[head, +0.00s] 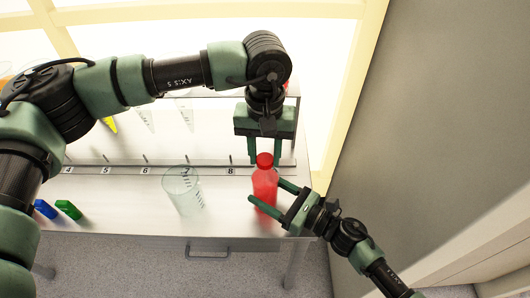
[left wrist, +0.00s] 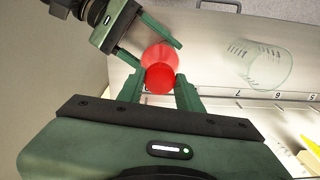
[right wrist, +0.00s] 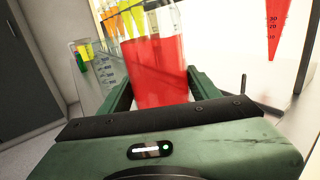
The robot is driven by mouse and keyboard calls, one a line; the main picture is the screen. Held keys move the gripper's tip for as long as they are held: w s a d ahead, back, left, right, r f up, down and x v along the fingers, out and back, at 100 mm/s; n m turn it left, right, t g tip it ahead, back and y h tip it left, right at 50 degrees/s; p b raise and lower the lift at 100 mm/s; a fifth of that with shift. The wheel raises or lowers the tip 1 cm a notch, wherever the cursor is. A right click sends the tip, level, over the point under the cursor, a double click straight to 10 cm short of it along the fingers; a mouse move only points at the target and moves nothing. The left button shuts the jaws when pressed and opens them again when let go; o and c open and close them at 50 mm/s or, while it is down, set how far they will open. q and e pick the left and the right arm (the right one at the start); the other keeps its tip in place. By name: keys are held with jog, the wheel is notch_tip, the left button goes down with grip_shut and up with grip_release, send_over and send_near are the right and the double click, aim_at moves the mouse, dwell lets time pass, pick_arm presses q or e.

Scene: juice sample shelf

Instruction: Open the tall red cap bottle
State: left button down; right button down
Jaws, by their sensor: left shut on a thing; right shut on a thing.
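The tall red bottle (head: 265,188) with its red cap (head: 264,160) stands upright near the right end of the bench. My left gripper (head: 265,157) comes down from above, its fingers shut on the cap; in the left wrist view the cap (left wrist: 160,79) sits between the fingertips (left wrist: 160,86). My right gripper (head: 274,195) reaches in from the lower right and is shut around the bottle body. In the right wrist view the bottle (right wrist: 158,72) fills the space between the fingers, its red contents visible; its cap is out of that view.
A clear graduated beaker (head: 183,192) stands left of the bottle. Blue (head: 45,209) and green (head: 68,209) small items lie at the bench's left front. A numbered shelf strip (head: 146,170) runs behind. A grey wall (head: 430,110) is close on the right.

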pick_arm(q)
jog(key=n, duration=0.4)
pick_arm(e)
jog(key=shift+r, duration=0.1)
pick_arm(q)
jog(key=n, duration=1.6)
jog(key=shift+r, duration=0.1)
jog(key=n, duration=0.6)
jog(key=shift+n, duration=0.3)
jog(key=n, duration=0.6)
jog(key=shift+w, duration=0.1)
jog(key=n, duration=1.4)
jog(key=shift+r, duration=0.1)
